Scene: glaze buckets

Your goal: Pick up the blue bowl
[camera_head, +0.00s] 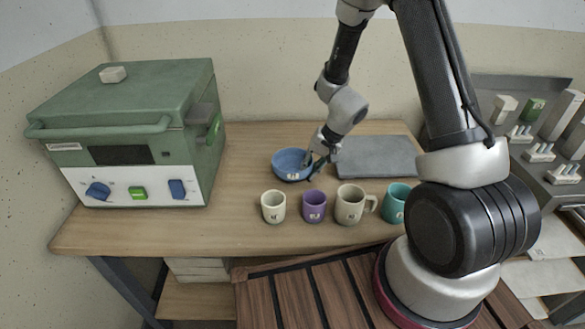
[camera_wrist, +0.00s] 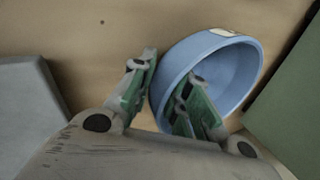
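The blue bowl (camera_head: 287,165) is on the wooden table near the middle, with a small pale label on its front. It also shows in the wrist view (camera_wrist: 211,52), where it looks tilted because of the camera angle. My gripper (camera_head: 318,160) is at the bowl's right side, pointing down. In the wrist view my gripper (camera_wrist: 166,72) straddles the bowl wall, with one green-padded finger inside and the other outside, close to the wall. Whether both fingers press on the wall cannot be seen. No clear gap shows under the bowl.
A cream cup (camera_head: 273,207), purple cup (camera_head: 314,206), beige mug (camera_head: 349,205) and teal mug (camera_head: 393,204) stand in a row in front. A grey slab (camera_head: 375,157) lies right of the bowl. A green kiln-like box (camera_head: 135,130) stands at left.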

